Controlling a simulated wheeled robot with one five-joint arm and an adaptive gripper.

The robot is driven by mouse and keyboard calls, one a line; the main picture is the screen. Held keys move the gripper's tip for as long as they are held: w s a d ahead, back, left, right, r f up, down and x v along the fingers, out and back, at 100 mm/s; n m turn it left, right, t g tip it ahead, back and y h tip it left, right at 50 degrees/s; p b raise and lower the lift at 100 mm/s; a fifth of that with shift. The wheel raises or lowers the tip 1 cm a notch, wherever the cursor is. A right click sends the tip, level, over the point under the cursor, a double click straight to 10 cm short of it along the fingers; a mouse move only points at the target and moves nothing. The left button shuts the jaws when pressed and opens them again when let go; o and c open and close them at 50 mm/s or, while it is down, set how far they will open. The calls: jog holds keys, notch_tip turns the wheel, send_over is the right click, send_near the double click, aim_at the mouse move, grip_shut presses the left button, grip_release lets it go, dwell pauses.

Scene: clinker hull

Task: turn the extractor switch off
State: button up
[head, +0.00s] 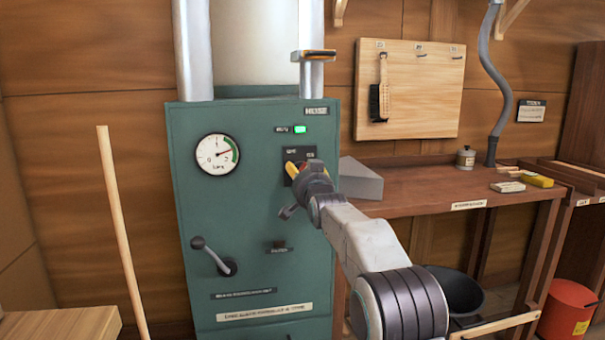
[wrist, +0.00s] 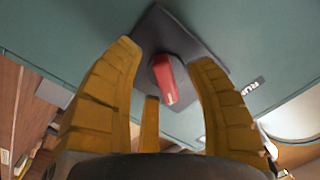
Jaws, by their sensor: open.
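The extractor switch appears as a red knob (wrist: 165,80) on a dark square plate (wrist: 182,32) on the green cabinet. In the wrist view the knob lies between the yellow fingers of my gripper (wrist: 165,54), which are spread around it with gaps on both sides. In the head view my gripper (head: 294,171) is in front of the dark plate (head: 309,153) and mostly hides the knob. The small labels above the plate are too small to read. A green lamp (head: 300,129) above the switch is lit.
The green cabinet (head: 185,265) carries a round gauge (head: 218,154) and a black lever (head: 213,257). A grey wedge-shaped block (head: 361,182) sits on the wooden bench (head: 425,195), close right of my gripper. A wooden pole (head: 122,230) leans at the left.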

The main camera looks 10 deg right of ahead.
jog(key=shift+w, duration=0.35)
grip_shut()
dwell(0.5)
